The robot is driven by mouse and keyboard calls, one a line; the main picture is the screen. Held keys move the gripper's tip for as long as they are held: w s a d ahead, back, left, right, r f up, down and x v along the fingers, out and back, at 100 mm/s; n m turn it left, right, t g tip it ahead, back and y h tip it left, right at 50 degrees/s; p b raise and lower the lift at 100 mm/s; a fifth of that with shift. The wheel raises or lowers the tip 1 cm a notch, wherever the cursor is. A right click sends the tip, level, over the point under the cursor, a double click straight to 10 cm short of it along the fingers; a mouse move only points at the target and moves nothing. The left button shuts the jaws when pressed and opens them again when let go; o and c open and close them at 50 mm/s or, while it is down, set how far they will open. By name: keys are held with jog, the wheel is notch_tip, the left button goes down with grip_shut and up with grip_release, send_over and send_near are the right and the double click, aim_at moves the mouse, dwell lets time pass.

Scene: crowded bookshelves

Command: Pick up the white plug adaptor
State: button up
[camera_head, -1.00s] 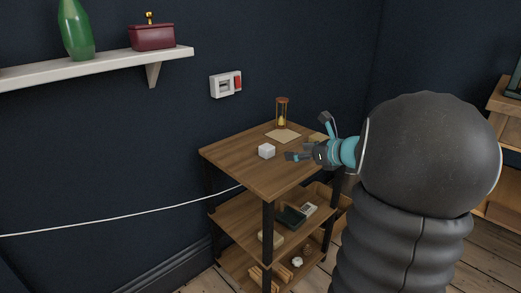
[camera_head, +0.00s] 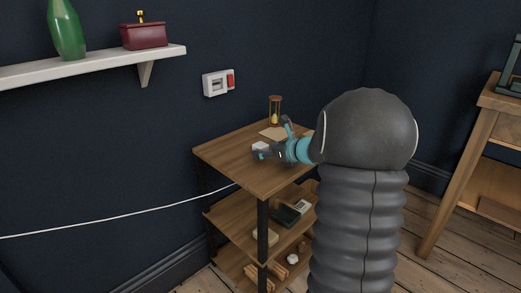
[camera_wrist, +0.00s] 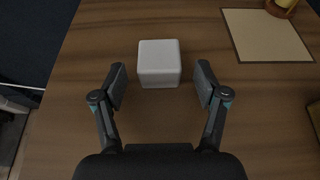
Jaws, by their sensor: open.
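The white plug adaptor (camera_wrist: 159,62) is a small white block with rounded edges on the wooden top of the shelf unit (camera_head: 231,153). In the wrist view it lies ahead of my gripper (camera_wrist: 161,85), near the midline between the fingers. My gripper is open, with one finger to the left and one to the right, and its near edge is about level with the fingertips. I see no contact. In the head view my gripper (camera_head: 272,143) partly hides the adaptor (camera_head: 261,146).
A flat tan sheet (camera_wrist: 266,36) lies right of the adaptor, with an hourglass (camera_head: 275,111) at its far edge. A wall socket (camera_head: 218,83) is on the dark wall behind. Lower shelves hold a dark green item (camera_head: 286,216) and other small things.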

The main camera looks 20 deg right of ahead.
jog(key=shift+w+a+f, duration=0.2)
jog(key=shift+w+f, duration=0.05)
jog(key=shift+w, duration=0.3)
jog(key=shift+c, duration=0.3)
jog(key=c, duration=1.2)
jog(key=shift+r, duration=0.15)
